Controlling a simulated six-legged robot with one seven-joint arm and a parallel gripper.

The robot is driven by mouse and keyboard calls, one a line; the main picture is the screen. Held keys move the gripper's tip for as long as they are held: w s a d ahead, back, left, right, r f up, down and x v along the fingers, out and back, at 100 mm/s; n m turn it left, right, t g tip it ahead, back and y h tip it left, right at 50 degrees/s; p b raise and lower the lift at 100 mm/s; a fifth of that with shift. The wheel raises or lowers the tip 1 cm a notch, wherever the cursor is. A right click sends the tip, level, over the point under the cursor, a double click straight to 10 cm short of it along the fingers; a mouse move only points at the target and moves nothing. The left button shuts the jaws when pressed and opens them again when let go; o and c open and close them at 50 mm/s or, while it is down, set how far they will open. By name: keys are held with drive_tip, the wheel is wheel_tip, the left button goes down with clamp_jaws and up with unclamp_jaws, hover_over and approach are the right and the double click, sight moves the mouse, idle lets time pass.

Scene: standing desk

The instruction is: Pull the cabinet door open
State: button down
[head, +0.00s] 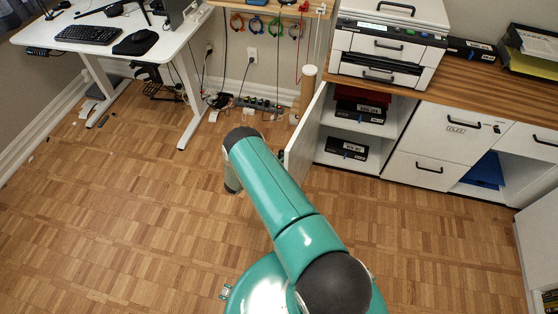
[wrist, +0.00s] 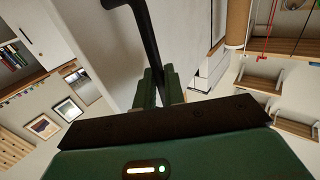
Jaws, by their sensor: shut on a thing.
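The white cabinet door (head: 307,133) stands swung open at the left end of the low cabinet, seen nearly edge-on in the head view. The open compartment behind it shows shelves. In the wrist view the door's pale face (wrist: 183,40) fills the middle, with its black bar handle (wrist: 143,25) crossing it. My gripper (wrist: 159,88) is shut on the handle's lower end, its green fingers on either side of it. In the head view my teal arm reaches toward the door, and the fingers are hidden.
Black boxes (head: 346,149) lie on the shelves inside. A printer (head: 390,50) stands on the wooden counter (head: 470,78). A white standing desk (head: 95,32) is at the left, cables and a power strip (head: 258,104) by the wall. The parquet floor (head: 130,210) left of the door is clear.

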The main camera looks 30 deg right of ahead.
drive_tip(key=shift+d+r, duration=0.2)
drive_tip(key=shift+w+a+f, duration=0.1)
drive_tip(key=c, duration=1.5)
unclamp_jaws()
drive_tip(key=shift+f, duration=0.1)
drive_tip(key=a, duration=1.4)
drive_tip(key=shift+s, duration=0.25)
